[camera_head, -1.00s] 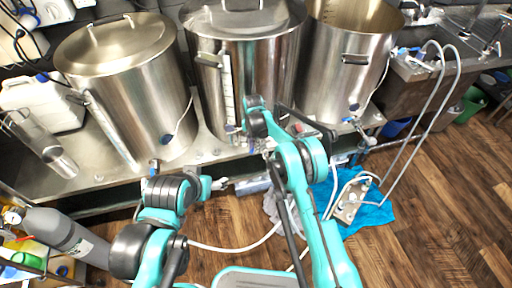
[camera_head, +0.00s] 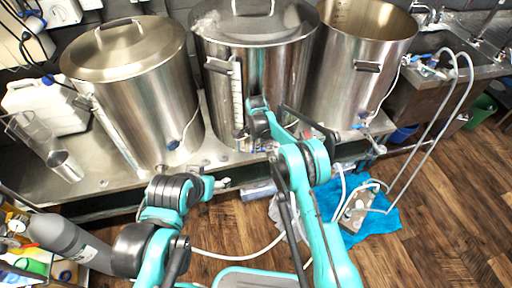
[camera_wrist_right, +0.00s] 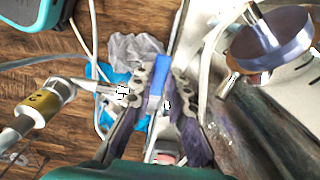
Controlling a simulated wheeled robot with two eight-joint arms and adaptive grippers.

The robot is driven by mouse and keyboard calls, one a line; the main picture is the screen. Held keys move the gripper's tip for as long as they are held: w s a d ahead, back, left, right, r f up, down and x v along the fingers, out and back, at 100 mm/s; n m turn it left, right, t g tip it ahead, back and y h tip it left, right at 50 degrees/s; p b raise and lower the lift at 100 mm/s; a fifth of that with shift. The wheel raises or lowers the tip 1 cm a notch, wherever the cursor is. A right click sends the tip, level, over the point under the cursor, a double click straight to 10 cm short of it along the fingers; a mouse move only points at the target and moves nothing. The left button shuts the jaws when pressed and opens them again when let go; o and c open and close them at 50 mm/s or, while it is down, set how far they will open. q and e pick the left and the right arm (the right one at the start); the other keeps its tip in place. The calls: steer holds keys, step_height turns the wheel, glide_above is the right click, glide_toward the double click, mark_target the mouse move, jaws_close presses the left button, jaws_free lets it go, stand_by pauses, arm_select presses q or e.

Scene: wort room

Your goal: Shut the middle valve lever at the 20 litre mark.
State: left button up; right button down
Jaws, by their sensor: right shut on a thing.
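The middle steel kettle (camera_head: 268,70) stands on the bench with a pale sight gauge (camera_head: 237,98) on its front; its level is too small to read. The blue valve lever (camera_wrist_right: 156,84) lies between the fingers of my right gripper (camera_wrist_right: 158,92) in the right wrist view, and the gripper is shut on it. In the head view my right arm covers the middle valve and most of that gripper. My left gripper (camera_head: 222,184) is in front of the bench edge, apart from the kettles; its fingers are too small to judge.
A lidded kettle (camera_head: 135,90) stands on the left and an open kettle (camera_head: 345,85) on the right. Hoses run to a pump (camera_head: 358,208) on a blue cloth (camera_head: 385,222) on the floor. A gas cylinder (camera_head: 68,240) is at lower left.

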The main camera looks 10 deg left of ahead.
stand_by(0.4)
steer(key=c, duration=1.5)
jaws_free()
steer(key=shift+w, duration=0.1)
step_height(320, 180, up, 12)
